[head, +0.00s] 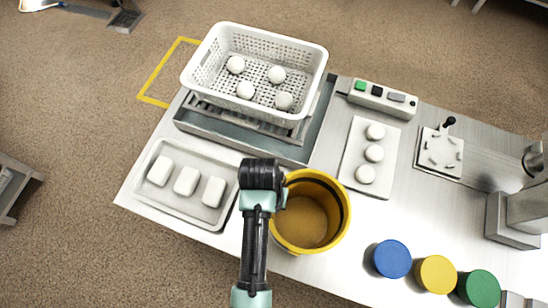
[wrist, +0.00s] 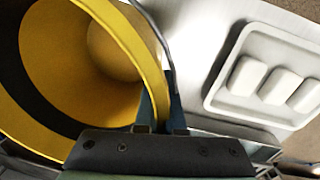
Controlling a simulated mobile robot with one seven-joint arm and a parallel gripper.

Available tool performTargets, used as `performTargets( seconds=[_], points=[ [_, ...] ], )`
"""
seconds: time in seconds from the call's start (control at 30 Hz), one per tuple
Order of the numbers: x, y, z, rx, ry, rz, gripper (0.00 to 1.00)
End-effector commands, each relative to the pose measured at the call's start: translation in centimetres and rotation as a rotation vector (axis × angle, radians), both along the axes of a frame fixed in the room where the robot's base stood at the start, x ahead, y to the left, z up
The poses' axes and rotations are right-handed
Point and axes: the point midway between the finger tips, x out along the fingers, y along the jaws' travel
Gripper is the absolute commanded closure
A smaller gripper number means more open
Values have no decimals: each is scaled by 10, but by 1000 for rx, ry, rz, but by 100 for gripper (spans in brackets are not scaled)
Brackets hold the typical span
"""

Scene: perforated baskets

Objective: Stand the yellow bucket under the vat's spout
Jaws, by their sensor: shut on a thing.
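The yellow bucket (head: 309,211) stands upright, open side up, near the front of the metal table, left of the middle. It has a dark band and looks empty. My gripper (head: 283,194) is at its left rim. In the wrist view the bucket (wrist: 105,75) fills the left side, and my gripper (wrist: 158,112) is shut on its wall at the rim. I cannot tell whether the bucket's base touches the table. No spout can be made out clearly; grey metal equipment (head: 522,205) is cut off at the right edge.
A white perforated basket (head: 190,72) with white balls sits on a metal stand behind the bucket. A tray (head: 222,218) of white blocks lies left, a board (head: 355,150) of balls behind right. Blue (head: 392,258), yellow (head: 437,273) and green (head: 481,289) lids lie front right.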

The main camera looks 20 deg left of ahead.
Motion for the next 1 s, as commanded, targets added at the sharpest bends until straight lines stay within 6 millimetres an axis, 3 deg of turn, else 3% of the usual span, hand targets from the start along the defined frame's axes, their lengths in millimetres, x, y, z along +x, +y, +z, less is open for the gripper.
performTargets(
  seconds=[0.4, 0.8, 0.83, 0.9, 1.0],
  points=[
    [1, 0, -45, 0, -1, -1, 100],
    [1, 0, -51, 0, -2, -1, 100],
    [1, 0, -50, 0, -2, 0, 89],
    [0, 0, -50, 0, -2, 0, 76],
    [0, 0, -50, 0, -1, 0, 64]
  ],
)
